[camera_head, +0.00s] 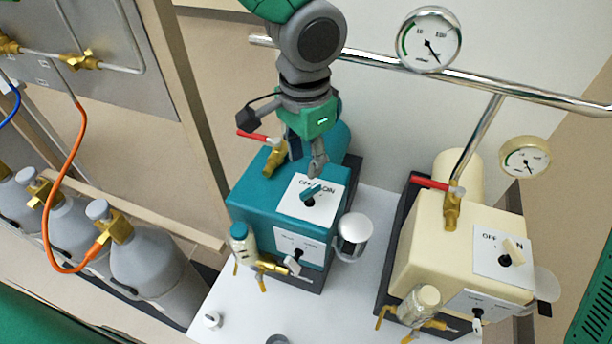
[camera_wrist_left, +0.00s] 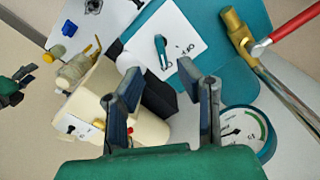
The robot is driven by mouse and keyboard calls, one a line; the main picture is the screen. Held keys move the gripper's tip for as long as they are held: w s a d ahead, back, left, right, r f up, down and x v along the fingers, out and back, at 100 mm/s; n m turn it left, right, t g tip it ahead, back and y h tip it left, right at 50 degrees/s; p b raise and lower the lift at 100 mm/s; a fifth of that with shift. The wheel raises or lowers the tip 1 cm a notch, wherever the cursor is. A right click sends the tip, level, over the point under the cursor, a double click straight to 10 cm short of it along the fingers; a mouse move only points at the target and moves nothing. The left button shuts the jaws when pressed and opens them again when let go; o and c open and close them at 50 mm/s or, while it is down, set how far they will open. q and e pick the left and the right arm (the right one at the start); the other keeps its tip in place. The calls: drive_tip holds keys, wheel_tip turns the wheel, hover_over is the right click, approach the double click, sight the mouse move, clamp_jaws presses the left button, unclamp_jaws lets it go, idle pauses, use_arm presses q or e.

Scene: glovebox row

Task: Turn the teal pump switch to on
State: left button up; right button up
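The teal pump (camera_head: 262,208) stands on the white bench, with a white OFF/ON plate on its top. Its teal switch lever (camera_head: 313,192) sits on a black hub and slants up and right between the OFF and ON labels; I cannot tell its exact setting. The lever also shows in the left wrist view (camera_wrist_left: 161,50). My left gripper (camera_head: 306,160) is above the pump, just behind the plate. In the left wrist view its fingers (camera_wrist_left: 165,110) are spread and empty, apart from the lever. A small dark and green part (camera_wrist_left: 18,85) at that view's left edge may be my right gripper.
A cream pump (camera_head: 430,250) with a similar switch stands to the right. A brass valve with a red handle (camera_head: 258,136) is close left of my left gripper. A steel pipe (camera_head: 480,80) and gauge (camera_head: 430,40) are behind. Grey cylinders (camera_head: 150,260) stand left.

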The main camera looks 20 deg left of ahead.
use_arm(q)
drive_tip(key=shift+r, duration=1.65)
